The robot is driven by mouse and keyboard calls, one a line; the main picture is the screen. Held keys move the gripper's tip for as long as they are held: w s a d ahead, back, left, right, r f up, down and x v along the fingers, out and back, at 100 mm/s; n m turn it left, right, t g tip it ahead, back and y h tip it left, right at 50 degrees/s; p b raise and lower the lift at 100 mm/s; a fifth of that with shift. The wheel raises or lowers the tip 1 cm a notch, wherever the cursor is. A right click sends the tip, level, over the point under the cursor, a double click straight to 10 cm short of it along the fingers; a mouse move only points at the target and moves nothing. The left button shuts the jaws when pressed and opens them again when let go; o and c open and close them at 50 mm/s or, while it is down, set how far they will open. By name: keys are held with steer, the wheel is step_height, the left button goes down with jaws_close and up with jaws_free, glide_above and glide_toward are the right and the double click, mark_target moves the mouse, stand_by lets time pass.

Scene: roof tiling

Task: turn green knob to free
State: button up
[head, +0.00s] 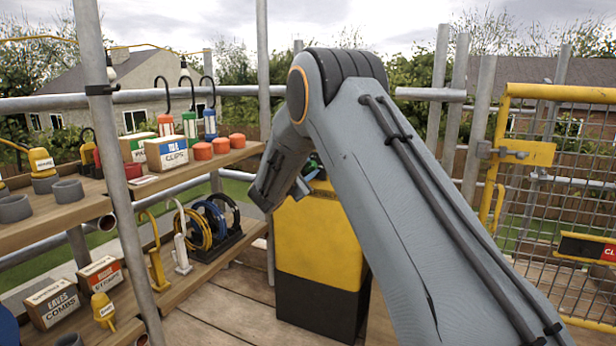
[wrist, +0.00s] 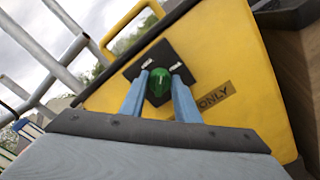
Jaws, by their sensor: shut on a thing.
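In the wrist view, the green knob (wrist: 158,82) sits on a dark square plate (wrist: 176,58) with two small pale labels too small to read. The plate is on the sloping face of a yellow box (wrist: 225,60). My gripper (wrist: 159,78) has its two blue fingers on either side of the knob, shut on it. In the head view, the yellow and black box (head: 318,240) stands on the deck behind my arm. My arm hides most of the gripper there, and the knob is barely visible.
Shelves (head: 60,208) at the left hold a tile clips box (head: 167,152), orange caps, grey rings and hooked tools. A scaffold pole (head: 112,150) stands in front of them. A yellow mesh gate (head: 560,190) is at the right. Some deck (head: 225,305) is clear left of the box.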

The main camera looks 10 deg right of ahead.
steer(key=m+b, duration=0.1)
steer(key=b, duration=0.1)
steer(key=m+b, duration=0.4)
steer(key=shift+f, duration=0.35)
steer(key=m+b, duration=0.3)
steer(key=b, duration=0.1)
steer(key=shift+r+m+b, duration=0.1)
steer(key=shift+m+b, duration=0.2)
steer(key=shift+m, duration=0.1)
steer(key=o, duration=1)
steer(key=shift+o, duration=0.2)
steer(key=shift+s+r, duration=0.1)
steer(key=p+v, duration=0.2)
steer(key=v, duration=0.5)
steer(key=shift+s+a, duration=0.25)
steer(key=shift+s, duration=0.05)
